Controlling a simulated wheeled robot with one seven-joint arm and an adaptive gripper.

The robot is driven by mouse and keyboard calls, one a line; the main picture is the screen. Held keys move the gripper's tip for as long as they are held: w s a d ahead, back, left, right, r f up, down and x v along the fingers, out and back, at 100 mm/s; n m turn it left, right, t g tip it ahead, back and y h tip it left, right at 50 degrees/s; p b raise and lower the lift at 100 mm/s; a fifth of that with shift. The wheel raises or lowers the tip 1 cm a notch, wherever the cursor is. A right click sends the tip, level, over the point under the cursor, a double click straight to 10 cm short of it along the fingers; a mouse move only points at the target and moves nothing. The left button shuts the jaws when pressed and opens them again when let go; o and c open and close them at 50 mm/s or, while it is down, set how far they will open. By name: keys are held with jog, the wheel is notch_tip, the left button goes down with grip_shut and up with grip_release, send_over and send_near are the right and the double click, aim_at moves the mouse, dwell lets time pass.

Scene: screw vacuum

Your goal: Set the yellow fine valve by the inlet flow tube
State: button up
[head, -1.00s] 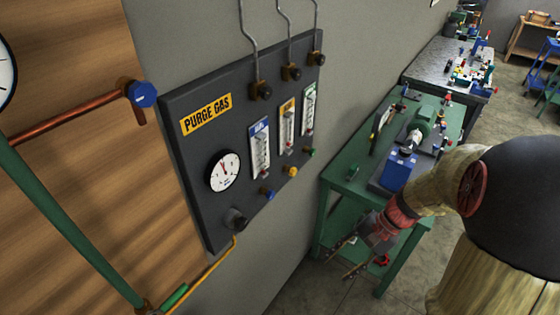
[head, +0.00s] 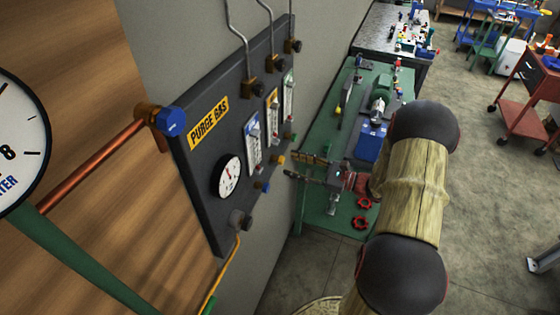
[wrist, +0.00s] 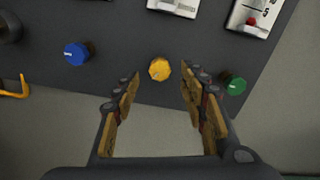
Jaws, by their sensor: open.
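The yellow fine valve knob (wrist: 159,69) sits on the dark purge gas panel (wrist: 120,45), seen from the front in the wrist view. My gripper (wrist: 160,77) is open, with one finger on each side of the yellow knob in that view. No contact shows, and how far the fingertips are from the panel is hard to tell. In the head view my gripper (head: 289,166) points left at the panel's lower right edge. The flow tube with the yellow label (head: 272,113) stands above the yellow knob.
A blue knob (wrist: 77,54) is left of the yellow one and a green knob (wrist: 234,84) is right, close to the right finger. A dial gauge (head: 228,176) is on the panel. A green bench (head: 328,117) stands behind my arm.

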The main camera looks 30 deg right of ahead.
aim_at(282, 161)
jog(key=shift+x, duration=2.45)
jog(key=c, duration=0.3)
jog(key=c, duration=0.8)
grip_shut()
